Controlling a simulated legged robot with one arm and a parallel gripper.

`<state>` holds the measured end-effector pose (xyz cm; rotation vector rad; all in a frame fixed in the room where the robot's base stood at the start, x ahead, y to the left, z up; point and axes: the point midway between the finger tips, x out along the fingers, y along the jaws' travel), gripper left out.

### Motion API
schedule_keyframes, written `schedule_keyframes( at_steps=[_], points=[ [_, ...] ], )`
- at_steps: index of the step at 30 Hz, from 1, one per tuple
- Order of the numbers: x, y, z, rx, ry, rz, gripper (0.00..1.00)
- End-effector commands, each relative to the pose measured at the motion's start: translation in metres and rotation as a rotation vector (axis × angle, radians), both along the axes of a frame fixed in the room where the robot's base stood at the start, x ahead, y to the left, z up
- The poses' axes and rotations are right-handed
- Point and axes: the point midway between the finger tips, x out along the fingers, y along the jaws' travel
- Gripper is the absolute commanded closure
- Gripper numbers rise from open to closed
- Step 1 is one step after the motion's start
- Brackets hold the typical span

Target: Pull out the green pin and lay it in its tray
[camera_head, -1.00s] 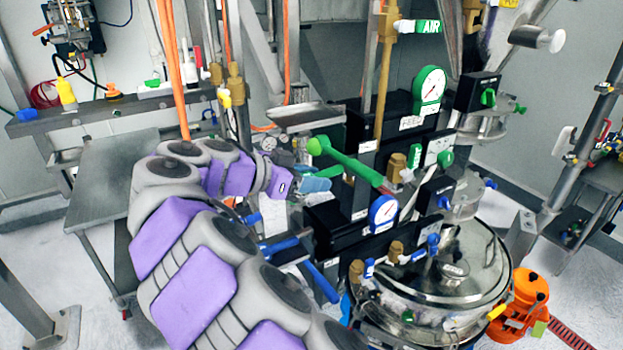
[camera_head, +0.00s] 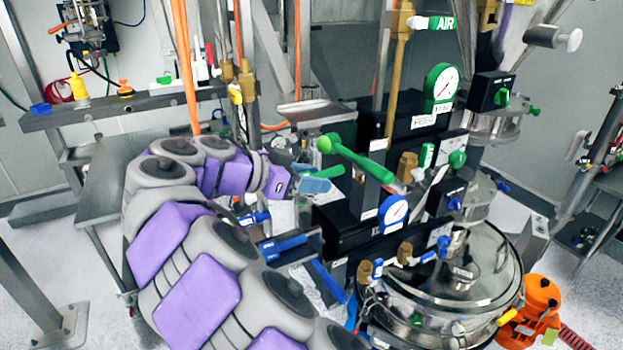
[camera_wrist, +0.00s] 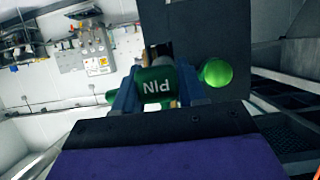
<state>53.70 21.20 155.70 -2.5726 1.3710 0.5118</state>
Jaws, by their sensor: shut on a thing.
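The green pin (camera_wrist: 156,88), its head lettered "PIN", sits between the blue fingers of my gripper (camera_wrist: 158,92) in the wrist view. The gripper is shut on it. Behind the pin is a dark panel with a dark slot; I cannot tell whether the pin's shaft is still in a hole. In the head view my gripper (camera_head: 318,180) is beside the black valve block, just below the green lever. The pin is not clear there. A shallow grey metal tray (camera_head: 312,113) stands behind the gripper; I cannot tell if it is the pin's tray.
The green ball-ended lever (camera_head: 350,160) is close by the gripper; its ball also shows in the wrist view (camera_wrist: 215,72). Black blocks with gauges (camera_head: 393,214) and a glass-lidded vessel (camera_head: 440,280) stand to the right. A steel table (camera_head: 105,195) is at left.

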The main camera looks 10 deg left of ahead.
Motion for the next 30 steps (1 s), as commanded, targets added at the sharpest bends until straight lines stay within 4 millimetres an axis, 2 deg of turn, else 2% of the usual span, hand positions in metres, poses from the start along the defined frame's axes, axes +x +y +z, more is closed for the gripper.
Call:
schedule_keyframes(
  at_steps=[30],
  points=[
    [-0.013, 0.020, 0.000, 0.000, 0.000, 0.001, 0.93]
  ],
)
